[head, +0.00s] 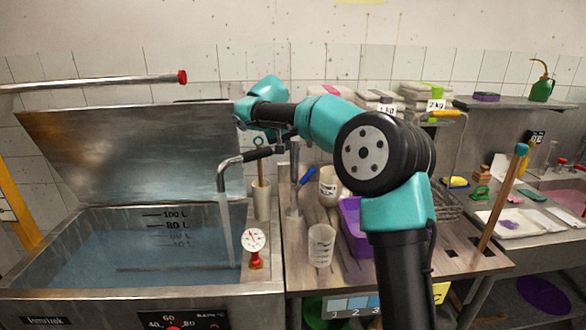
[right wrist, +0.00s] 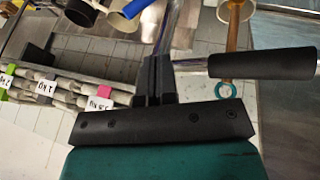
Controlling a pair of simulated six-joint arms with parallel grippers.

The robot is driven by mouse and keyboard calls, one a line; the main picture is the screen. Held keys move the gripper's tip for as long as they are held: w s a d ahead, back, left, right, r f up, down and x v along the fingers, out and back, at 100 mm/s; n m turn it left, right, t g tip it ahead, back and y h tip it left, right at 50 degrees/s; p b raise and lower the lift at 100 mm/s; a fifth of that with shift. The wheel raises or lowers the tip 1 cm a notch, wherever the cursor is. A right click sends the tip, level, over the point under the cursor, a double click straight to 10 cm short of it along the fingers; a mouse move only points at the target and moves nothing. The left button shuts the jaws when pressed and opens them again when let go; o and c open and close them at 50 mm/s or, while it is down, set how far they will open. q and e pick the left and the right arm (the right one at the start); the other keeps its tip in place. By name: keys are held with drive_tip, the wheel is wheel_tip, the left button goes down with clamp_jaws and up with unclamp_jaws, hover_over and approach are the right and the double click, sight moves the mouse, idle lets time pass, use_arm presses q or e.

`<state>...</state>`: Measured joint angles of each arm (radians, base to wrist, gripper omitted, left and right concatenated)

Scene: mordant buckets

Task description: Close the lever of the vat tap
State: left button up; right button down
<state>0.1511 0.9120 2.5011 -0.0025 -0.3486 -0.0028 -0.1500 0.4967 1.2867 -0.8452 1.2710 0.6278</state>
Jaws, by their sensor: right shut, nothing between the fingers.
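The vat tap (head: 294,180) stands at the right edge of the steel vat (head: 268,289), its metal spout (head: 222,175) bent down over the water. A stream (head: 226,235) runs from the spout. The tap's lever has a black grip (head: 258,154), which points left in the head view. In the right wrist view the grip (right wrist: 262,63) lies to the right of my fingers. My right gripper (head: 282,142) is shut and empty by the top of the tap post. Its fingers (right wrist: 157,75) are beside the lever's metal rod; I cannot tell whether they touch. My left gripper is out of view.
The vat's raised lid (head: 130,150) stands behind the water. A beaker (head: 321,245), a purple bin (head: 352,225) and a metal pot (head: 262,200) stand near the tap. Labelled packets (head: 380,103) lie on the shelf behind my right arm.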

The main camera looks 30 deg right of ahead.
drive_tip(key=shift+d+r, duration=0.1)
drive_tip(key=shift+d, duration=0.1)
approach(305, 178)
wheel_tip(305, 178, down, 2)
drive_tip(key=w, duration=0.3)
drive_tip(key=d, duration=0.1)
drive_tip(key=d+f, duration=0.2)
drive_tip(key=shift+s+d+f, duration=0.15)
drive_tip(key=shift+s+d, duration=0.2)
drive_tip(key=shift+d, duration=0.05)
drive_tip(key=shift+s+d, duration=0.1)
drive_tip(key=shift+d, duration=0.05)
